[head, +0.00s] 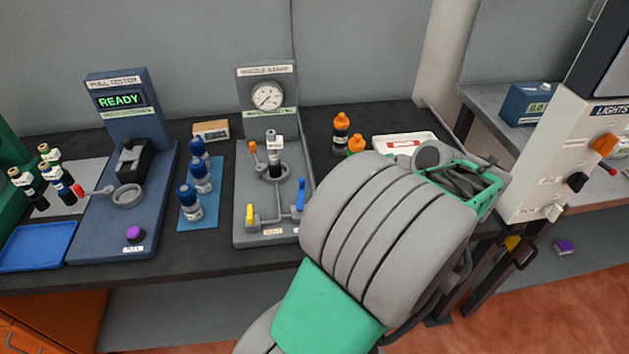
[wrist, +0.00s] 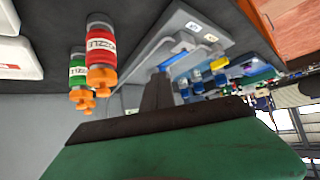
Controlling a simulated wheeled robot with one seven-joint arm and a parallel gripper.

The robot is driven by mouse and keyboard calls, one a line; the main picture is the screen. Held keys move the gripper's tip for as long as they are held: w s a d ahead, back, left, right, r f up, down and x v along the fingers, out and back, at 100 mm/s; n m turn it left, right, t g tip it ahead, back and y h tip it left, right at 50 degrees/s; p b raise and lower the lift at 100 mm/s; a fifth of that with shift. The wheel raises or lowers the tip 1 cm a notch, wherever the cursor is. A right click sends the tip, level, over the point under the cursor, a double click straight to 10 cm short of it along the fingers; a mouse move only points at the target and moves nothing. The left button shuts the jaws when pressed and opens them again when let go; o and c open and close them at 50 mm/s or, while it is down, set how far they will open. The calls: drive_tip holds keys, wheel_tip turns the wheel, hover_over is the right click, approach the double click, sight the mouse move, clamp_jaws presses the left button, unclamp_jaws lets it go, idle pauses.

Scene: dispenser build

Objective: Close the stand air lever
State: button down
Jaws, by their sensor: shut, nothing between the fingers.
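The grey nozzle stand (head: 242,170) has a round gauge and grey piping. It carries a blue lever (head: 301,192) at right, a yellow lever (head: 250,215) at lower left and an orange lever (head: 254,149) higher up. The blue and yellow handles point up. I cannot read which one is labelled air. In the wrist view my gripper (wrist: 160,82) is shut and empty, its tips close to the blue lever (wrist: 166,65); I cannot tell if they touch. The yellow lever (wrist: 220,63) is farther off. My arm hides the gripper in the head view.
Orange-capped bottles (head: 341,130) stand right of the stand; red and green ones (wrist: 101,52) show near my gripper in the wrist view. A blue mat (head: 205,222) with blue-capped bottles and the pull tester (head: 98,225) are to the left. A white tray (head: 404,139) lies behind my arm.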

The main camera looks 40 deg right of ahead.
sight(304, 184)
drive_tip(key=shift+w+a+f+p, duration=0.25)
drive_tip(key=shift+w+f, duration=0.4)
drive_tip(key=shift+w, duration=0.7)
drive_tip(key=shift+w+a+f+p, duration=0.2)
drive_tip(key=shift+w+f, duration=0.5)
drive_tip(key=shift+w, duration=0.7)
drive_tip(key=shift+w+a+f+p, duration=0.25)
drive_tip(key=shift+w+f, duration=0.4)
drive_tip(key=shift+w, duration=0.7)
